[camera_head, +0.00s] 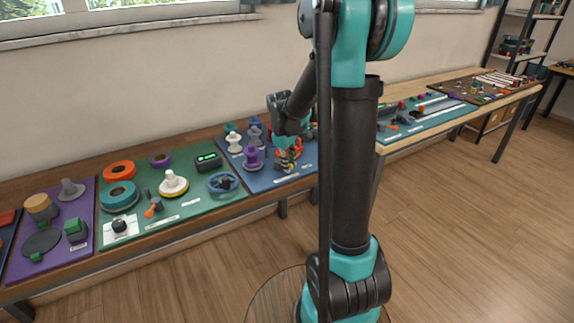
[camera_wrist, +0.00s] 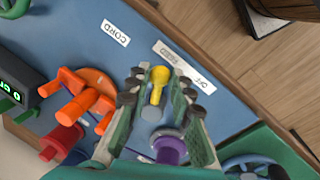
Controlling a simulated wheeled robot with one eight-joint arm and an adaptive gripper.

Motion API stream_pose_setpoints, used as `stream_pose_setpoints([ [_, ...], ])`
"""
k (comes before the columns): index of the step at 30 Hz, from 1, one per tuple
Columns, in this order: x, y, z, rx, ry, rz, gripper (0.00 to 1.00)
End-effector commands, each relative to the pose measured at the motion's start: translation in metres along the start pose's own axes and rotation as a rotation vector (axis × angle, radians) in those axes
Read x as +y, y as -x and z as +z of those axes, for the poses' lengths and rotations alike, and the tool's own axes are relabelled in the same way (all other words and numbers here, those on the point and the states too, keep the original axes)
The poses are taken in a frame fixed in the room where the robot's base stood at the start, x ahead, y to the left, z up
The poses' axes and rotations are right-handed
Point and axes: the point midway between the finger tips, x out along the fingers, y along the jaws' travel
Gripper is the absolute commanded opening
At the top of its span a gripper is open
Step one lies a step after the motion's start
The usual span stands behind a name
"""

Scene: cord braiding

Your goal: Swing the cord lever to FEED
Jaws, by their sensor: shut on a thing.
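The cord lever (camera_wrist: 158,82) shows in the wrist view as a yellow handle with a rounded end, above a grey part on the blue mat (camera_wrist: 225,108). It lies between the two fingers of my gripper (camera_wrist: 164,84), which is shut on it. In the head view my gripper (camera_head: 287,152) is down at the blue mat, and my arm hides part of that area. In the wrist view a label strip (camera_wrist: 181,66) lies just beyond the lever; its faint words are upside down. A CORD label (camera_wrist: 116,32) lies to its left.
An orange crank-like piece (camera_wrist: 92,95), a red spool (camera_wrist: 62,142) and a dark box with a green display (camera_wrist: 18,92) stand left of the fingers. A purple knob (camera_wrist: 170,148) is close below. A blue wheel (camera_wrist: 252,168) is at lower right.

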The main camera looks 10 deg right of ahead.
Motion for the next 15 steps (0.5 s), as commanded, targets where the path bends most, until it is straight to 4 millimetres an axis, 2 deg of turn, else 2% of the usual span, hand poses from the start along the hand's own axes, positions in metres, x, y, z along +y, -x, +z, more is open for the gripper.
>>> stream_pose_setpoints([
  [15, 0.0069, -0.0012, -0.0004, 0.023, 0.119, 0.001, 0.0],
])
